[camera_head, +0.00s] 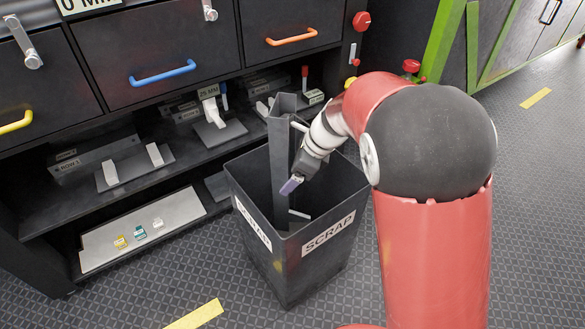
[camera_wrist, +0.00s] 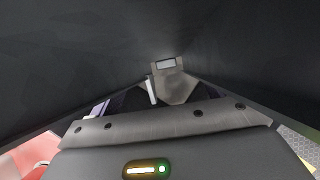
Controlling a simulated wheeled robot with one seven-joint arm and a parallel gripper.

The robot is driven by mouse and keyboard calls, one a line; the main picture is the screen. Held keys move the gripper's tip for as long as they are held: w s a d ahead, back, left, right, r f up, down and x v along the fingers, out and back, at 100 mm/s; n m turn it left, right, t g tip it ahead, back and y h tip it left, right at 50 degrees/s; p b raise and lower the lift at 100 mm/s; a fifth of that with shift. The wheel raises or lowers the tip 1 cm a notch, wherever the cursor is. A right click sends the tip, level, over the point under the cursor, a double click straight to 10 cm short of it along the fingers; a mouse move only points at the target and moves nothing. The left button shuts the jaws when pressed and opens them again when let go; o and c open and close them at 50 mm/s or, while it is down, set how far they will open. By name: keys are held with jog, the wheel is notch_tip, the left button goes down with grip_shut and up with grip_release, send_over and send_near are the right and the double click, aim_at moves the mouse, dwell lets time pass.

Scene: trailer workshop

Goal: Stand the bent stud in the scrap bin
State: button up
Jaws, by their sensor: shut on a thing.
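The scrap bin (camera_head: 345,215) is a tall dark open box with white SCRAP labels, standing on the floor at the middle of the head view. My gripper (camera_head: 293,184) points down into its mouth, its blue-purple tip below rim level. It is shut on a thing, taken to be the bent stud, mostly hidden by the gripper. A pale rod end (camera_head: 299,126) shows beside the gripper, and another pale piece (camera_head: 299,214) shows lower inside the bin; I cannot tell whether they are one thing. The wrist view shows dark bin walls (camera_wrist: 70,65) and a pale strip (camera_wrist: 151,90).
A dark angled profile (camera_head: 281,160) stands upright in the bin, rising above its rim left of my gripper. Behind are shelves with grey blocks (camera_head: 220,131) and a low board (camera_head: 140,232) with small coloured tags. Drawers with coloured handles (camera_head: 162,74) hang above. Floor in front is clear.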

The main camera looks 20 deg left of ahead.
jog(key=shift+f+b, duration=1.4)
jog(key=shift+f, duration=1.25)
jog(key=o, duration=1.1)
jog(key=shift+o, duration=0.2)
jog(key=p+v, duration=0.2)
jog(key=v, duration=0.5)
jog(key=shift+d+r, duration=0.15)
jog(key=shift+r, duration=0.25)
